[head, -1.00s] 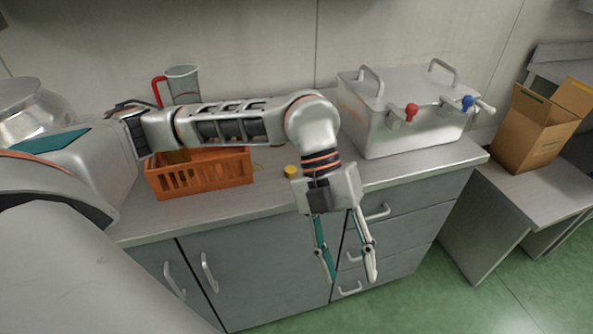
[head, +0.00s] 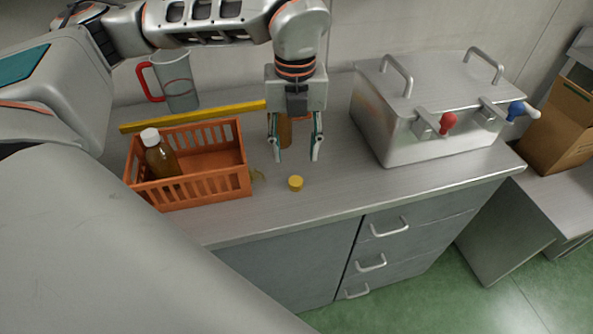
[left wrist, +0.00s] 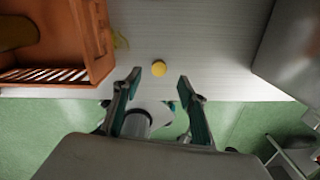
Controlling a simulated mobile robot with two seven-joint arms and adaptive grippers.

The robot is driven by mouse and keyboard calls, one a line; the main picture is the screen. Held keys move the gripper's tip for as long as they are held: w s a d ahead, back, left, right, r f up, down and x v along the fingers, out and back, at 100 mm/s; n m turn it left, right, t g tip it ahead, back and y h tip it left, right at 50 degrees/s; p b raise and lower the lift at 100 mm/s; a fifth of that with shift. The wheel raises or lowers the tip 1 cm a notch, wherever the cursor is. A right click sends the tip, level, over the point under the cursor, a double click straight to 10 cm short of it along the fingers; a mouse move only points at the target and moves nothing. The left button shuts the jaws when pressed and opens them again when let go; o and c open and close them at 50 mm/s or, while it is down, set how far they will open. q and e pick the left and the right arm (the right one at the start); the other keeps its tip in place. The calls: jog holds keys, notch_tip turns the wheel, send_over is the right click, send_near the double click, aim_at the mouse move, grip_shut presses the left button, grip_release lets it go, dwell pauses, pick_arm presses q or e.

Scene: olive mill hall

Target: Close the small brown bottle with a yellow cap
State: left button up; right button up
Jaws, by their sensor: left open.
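The yellow cap (head: 296,183) lies on the counter, right of the orange crate; it also shows in the left wrist view (left wrist: 159,68). My left gripper (head: 297,159) is open and empty, pointing down above the counter, with the cap just in front of its fingertips in the head view. In the left wrist view the cap appears between and slightly beyond the fingertips (left wrist: 160,77). A brown bottle-like shape (head: 285,132) stands behind the left gripper, mostly hidden; its top cannot be seen. My right gripper is not in view.
The orange crate (head: 205,190) holds a brown bottle with a white cap (head: 160,155). A yellow bar (head: 190,117) and a jug with a red handle (head: 178,82) are behind it. A steel tank with taps (head: 430,110) stands right.

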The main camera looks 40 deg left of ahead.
aim_at(296, 180)
pick_arm(q)
jog(key=shift+s+d, duration=0.1)
jog(key=shift+s, duration=0.05)
jog(key=shift+f, duration=1.3)
jog(key=shift+s+d+f, duration=0.1)
jog(key=shift+s+f, duration=0.05)
jog(key=shift+f, duration=1.2)
jog(key=shift+s+d+f, duration=0.1)
jog(key=shift+f, duration=1.2)
jog(key=c, duration=0.8)
